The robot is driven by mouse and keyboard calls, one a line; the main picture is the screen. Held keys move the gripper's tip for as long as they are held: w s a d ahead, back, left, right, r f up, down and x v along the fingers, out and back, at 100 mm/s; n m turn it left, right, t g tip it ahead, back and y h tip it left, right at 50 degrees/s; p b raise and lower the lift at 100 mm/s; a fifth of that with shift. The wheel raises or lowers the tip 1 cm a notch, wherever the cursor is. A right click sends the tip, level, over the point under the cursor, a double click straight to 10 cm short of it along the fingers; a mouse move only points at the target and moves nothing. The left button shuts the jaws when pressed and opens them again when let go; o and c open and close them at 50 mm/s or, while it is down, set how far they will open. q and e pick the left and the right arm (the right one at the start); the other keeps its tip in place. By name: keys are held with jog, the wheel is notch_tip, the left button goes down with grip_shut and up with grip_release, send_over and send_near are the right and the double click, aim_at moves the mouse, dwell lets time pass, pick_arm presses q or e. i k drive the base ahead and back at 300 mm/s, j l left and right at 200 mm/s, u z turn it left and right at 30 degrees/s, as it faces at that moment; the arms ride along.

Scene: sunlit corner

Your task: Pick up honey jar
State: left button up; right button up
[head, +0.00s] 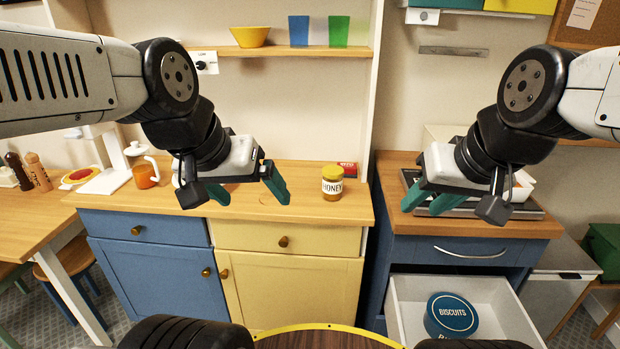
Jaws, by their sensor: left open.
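The honey jar (332,187) stands upright on the wooden counter (300,206), near its right end. It has a yellow lid and a pale label reading HONEY. My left gripper (248,194) is open and empty, to the left of the jar and apart from it, in front of the counter. My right gripper (450,206) is in front of the blue cabinet to the right, well away from the jar. Its fingers look spread, with nothing seen between them.
An orange mug (146,175) stands at the counter's left. An open drawer (500,300) at lower right holds a blue biscuits tin (451,315). A shelf (290,52) above carries a yellow bowl (250,37) and two cups.

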aim_at(332, 189)
jog(key=i+j, duration=0.75)
jog(key=j, duration=0.2)
jog(key=i+z, duration=0.05)
